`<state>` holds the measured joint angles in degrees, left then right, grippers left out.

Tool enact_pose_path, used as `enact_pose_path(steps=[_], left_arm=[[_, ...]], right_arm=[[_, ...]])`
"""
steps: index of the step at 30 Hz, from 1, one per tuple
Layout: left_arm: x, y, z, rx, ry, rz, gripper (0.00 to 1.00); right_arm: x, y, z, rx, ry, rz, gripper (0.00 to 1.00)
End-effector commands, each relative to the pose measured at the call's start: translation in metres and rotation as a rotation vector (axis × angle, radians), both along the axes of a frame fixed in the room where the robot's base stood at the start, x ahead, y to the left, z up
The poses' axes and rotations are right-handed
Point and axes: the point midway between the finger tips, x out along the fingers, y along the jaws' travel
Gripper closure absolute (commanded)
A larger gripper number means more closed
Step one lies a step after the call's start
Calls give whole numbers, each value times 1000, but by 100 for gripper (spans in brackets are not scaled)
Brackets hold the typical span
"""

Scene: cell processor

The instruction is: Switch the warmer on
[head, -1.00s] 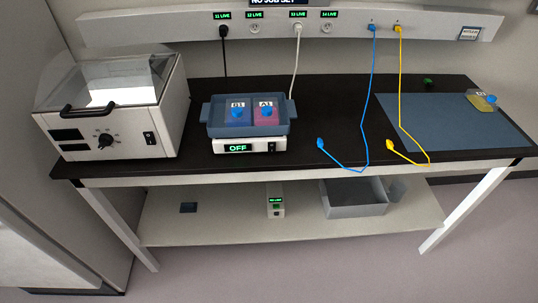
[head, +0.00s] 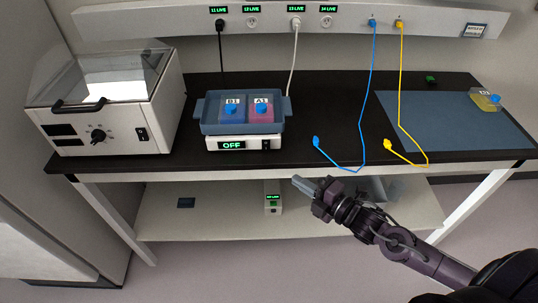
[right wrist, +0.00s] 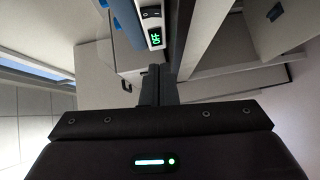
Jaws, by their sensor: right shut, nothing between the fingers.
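The warmer (head: 213,143) is a white box on the black bench, left of centre, with a green display reading OFF and a dark rocker switch (head: 266,145) at the right of its front. In the right wrist view the warmer's OFF display (right wrist: 155,38) and switch (right wrist: 151,13) show near the top. A blue tray (head: 206,128) with two labelled flasks, blue and pink, sits on the warmer. My right gripper (head: 297,181) is shut and empty, in front of the bench edge, below and right of the switch and apart from it. My left gripper is not in view.
A white machine (head: 170,90) with a clear lid stands left of the warmer. Blue (head: 316,141) and yellow (head: 388,144) cable ends lie to the right, near a blue mat (head: 450,115). A grey bin (head: 393,187) and a small box (head: 273,207) are on the lower shelf.

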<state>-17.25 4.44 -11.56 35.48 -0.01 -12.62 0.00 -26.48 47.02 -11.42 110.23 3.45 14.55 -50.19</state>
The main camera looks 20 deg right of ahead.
Motion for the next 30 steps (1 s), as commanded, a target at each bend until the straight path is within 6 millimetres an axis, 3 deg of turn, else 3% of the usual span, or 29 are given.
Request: enact_pose_path(steps=[11, 27, 30], left_arm=[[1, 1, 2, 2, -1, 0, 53], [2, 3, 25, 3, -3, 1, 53], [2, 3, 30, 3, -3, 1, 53]], right_arm=[[8, 3, 0, 3, 0, -5, 100], [91, 49, -5, 5, 0, -5, 100], [105, 43, -8, 1, 1, -6, 100]])
